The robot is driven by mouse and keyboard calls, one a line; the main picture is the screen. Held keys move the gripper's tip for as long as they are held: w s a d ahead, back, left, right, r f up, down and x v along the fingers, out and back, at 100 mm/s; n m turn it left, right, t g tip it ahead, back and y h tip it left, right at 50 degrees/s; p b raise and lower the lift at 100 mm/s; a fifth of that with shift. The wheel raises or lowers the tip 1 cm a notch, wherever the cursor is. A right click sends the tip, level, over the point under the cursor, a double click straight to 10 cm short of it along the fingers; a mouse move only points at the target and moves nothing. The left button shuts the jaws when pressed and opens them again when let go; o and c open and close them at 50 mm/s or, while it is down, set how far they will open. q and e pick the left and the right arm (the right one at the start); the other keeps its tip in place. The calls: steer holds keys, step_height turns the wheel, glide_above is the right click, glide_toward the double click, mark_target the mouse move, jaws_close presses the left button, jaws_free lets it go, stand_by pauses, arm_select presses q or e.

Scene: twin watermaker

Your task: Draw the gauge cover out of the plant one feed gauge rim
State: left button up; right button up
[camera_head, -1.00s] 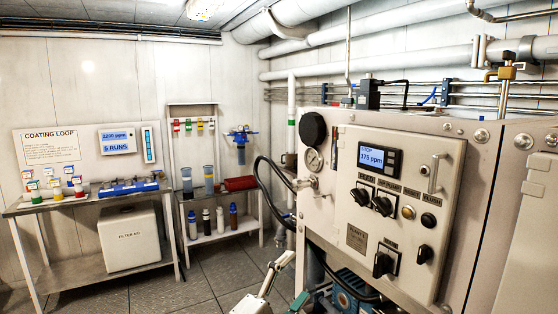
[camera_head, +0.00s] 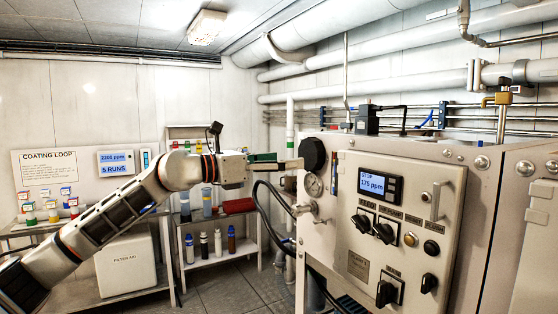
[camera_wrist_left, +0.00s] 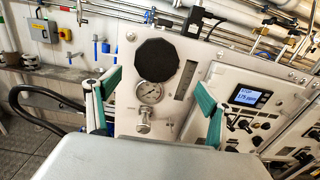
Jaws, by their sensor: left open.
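The gauge cover, a thick black round cap (camera_head: 313,153), sits on the upper left of the plant's front panel. What lies behind it is hidden. In the left wrist view the cover (camera_wrist_left: 156,61) shows between and beyond my spread fingers. My left gripper (camera_head: 291,163) is open, at the left of the cover in the head view. Its green-padded fingers (camera_wrist_left: 157,82) stand to either side of the cover in the wrist view, with nothing between them. I cannot tell whether a fingertip touches the cover. My right gripper is not in view.
A white-dial pressure gauge (camera_head: 314,185) and a metal valve fitting (camera_head: 306,209) are just below the cover. A control panel (camera_head: 400,270) with a display and knobs is to the right. A black hose (camera_head: 262,205) loops at the left.

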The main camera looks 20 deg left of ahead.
mark_target(307, 157)
arm_select(q)
steer(key=x, duration=0.2)
steer(key=p+x, duration=0.1)
steer(key=x, duration=0.4)
steer(key=shift+w+a+r+p, duration=0.1)
steer(key=shift+w+a+p, duration=0.05)
steer(key=shift+w+p, duration=0.25)
steer(key=c, duration=1.3)
steer(key=shift+b+v, duration=0.65)
steer(key=shift+v, duration=1.45)
steer(key=shift+c, duration=0.2)
